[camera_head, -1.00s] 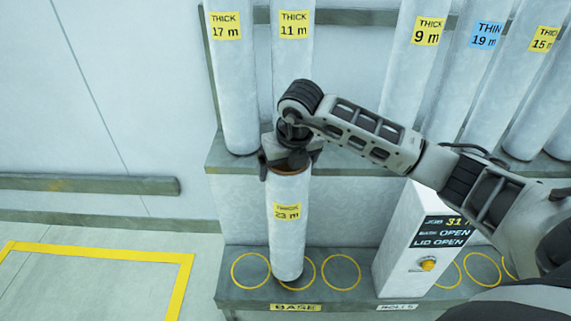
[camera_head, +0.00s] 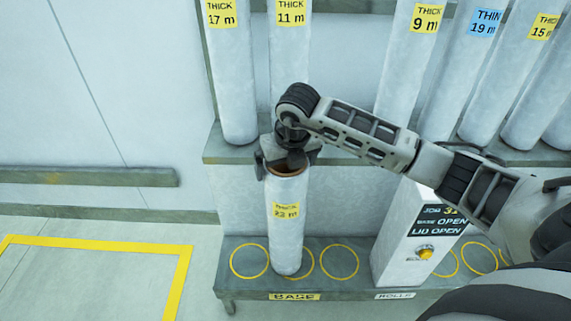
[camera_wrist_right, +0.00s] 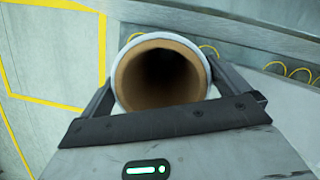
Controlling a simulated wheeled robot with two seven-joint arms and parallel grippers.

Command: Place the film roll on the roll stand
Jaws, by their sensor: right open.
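The white film roll (camera_head: 286,225), with a yellow label reading THICK 23 m, stands upright on the grey stand marked BASE (camera_head: 232,284), over the middle of its yellow circles. My right gripper (camera_head: 287,165) is around the roll's top end from above, with its jaws open on either side. In the right wrist view the roll's brown hollow core (camera_wrist_right: 161,77) faces the camera between the two fingers. The roll's foot hides most of the middle circle. My left gripper is not in view.
A white box (camera_head: 400,240) with a display reading LID OPEN and a yellow button stands right of the circles. Several labelled rolls, such as the 11 m one (camera_head: 289,70), stand on the shelf behind. A yellow floor outline (camera_head: 100,242) lies left.

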